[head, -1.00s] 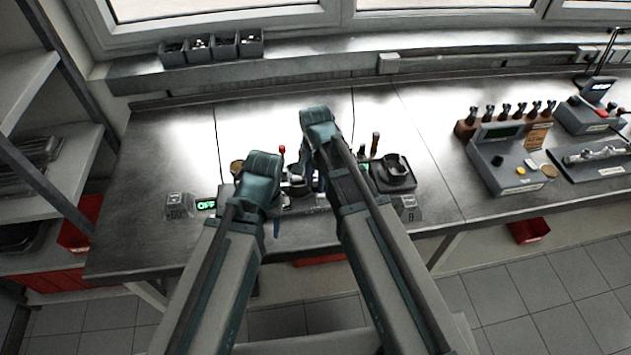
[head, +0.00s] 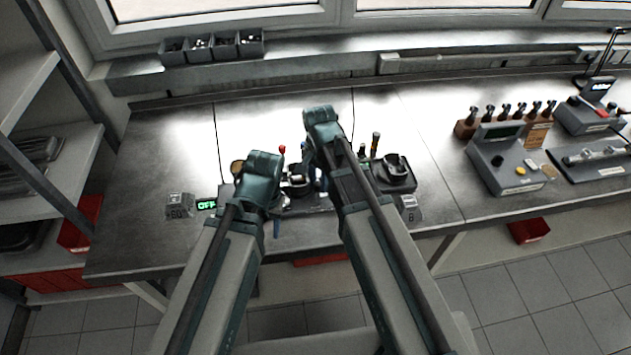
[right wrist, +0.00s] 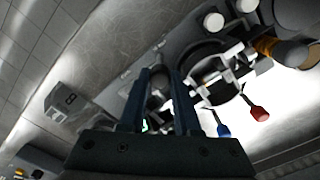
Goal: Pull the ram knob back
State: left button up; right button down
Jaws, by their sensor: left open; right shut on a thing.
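My right gripper (head: 317,180) is over the dark fixture (head: 310,202) on the bench, its fingertips partly hidden by my arm. In the right wrist view, its two dark blue fingers (right wrist: 160,88) are closed around a small dark knob-like part (right wrist: 158,92), seemingly the ram knob; the shadow leaves its outline unclear. The knob cannot be made out in the head view. My left gripper (head: 274,208) is open at the fixture's left side, with its fingers mostly hidden behind the wrist.
A green display reading OFF (head: 207,205) is left of the fixture. A red-tipped lever (right wrist: 259,114) and a blue-tipped lever (right wrist: 223,130) stand near a round holder. A black tray (head: 400,185) is at right. The bench left of my arms is mostly clear.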

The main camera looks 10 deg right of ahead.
jog(key=d, duration=0.8)
jog(key=shift+w, duration=0.15)
jog(key=c, duration=0.6)
grip_release()
jog(key=shift+d, duration=0.15)
jog(key=shift+r, duration=0.15)
jog(key=shift+r+p, duration=0.6)
jog(key=shift+p, duration=0.15)
notch_tip(320, 180, up, 12)
jog(key=p, duration=1.2)
jog(key=shift+r, duration=0.2)
